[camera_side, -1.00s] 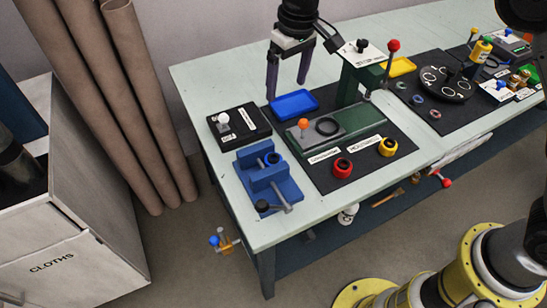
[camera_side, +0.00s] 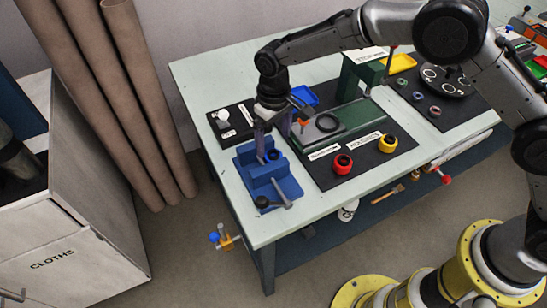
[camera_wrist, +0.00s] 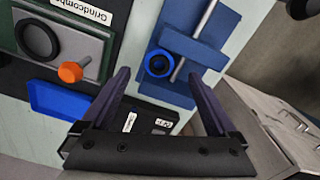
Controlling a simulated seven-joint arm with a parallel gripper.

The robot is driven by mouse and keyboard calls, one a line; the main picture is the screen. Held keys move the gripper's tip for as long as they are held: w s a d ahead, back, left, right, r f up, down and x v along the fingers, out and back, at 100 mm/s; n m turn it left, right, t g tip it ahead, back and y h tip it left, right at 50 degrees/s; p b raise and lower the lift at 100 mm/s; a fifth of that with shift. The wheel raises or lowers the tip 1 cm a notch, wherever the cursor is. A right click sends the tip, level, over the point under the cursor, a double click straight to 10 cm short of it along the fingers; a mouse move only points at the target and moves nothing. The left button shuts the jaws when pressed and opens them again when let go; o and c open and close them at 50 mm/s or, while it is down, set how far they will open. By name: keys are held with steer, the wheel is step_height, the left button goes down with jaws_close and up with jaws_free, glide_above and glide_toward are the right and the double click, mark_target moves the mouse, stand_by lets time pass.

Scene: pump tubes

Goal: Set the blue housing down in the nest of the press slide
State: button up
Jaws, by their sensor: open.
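The blue housing, a short dark-blue ring-shaped part (camera_wrist: 158,64), sits in the blue vise (camera_side: 268,190), close to its jaws. It also shows in the side view (camera_side: 273,155), partly behind my gripper. My gripper (camera_side: 271,147) points down above the vise, open and empty. In the wrist view its two fingers (camera_wrist: 158,76) stand wide apart, with the housing between and just beyond the tips. Whether the tips are level with the housing I cannot tell. The press slide is a grey plate (camera_wrist: 80,48) with an orange knob (camera_wrist: 70,72); its round black-rimmed nest (camera_wrist: 38,38) looks empty.
The green press (camera_side: 362,78) stands behind the slide. A red ring part (camera_side: 342,164) and a yellow one (camera_side: 388,145) sit on the black mat at the front. A blue tray (camera_side: 302,96) and a black pad with a white knob (camera_side: 222,115) lie near the gripper.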

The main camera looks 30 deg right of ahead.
mark_target(274, 154)
steer(key=shift+f, duration=2.35)
jaws_close()
steer(key=shift+r, duration=0.1)
